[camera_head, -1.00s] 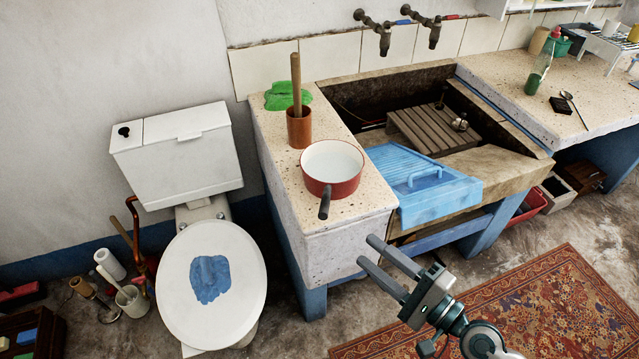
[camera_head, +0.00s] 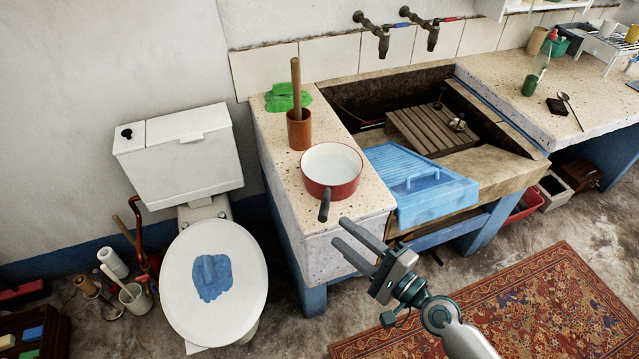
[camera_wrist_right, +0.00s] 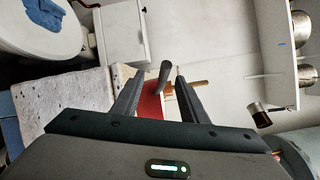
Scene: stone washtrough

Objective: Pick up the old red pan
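The red pan (camera_head: 333,171) with a white inside stands upright on the speckled stone counter left of the trough. Its dark handle (camera_head: 325,206) points toward me over the counter's front edge. My right gripper (camera_head: 349,236) is open and empty, just in front of the counter and close to the handle, apart from it in the head view. In the right wrist view, the handle (camera_wrist_right: 165,75) shows between the two open fingers (camera_wrist_right: 158,95), with part of the red pan (camera_wrist_right: 150,106) behind. My left gripper is not in view.
A brown cup (camera_head: 299,130) with a wooden stick and a green cloth (camera_head: 283,97) are behind the pan. A blue drainer (camera_head: 420,185) lies right of it. A toilet (camera_head: 215,280) stands at left, a patterned rug (camera_head: 520,310) at right.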

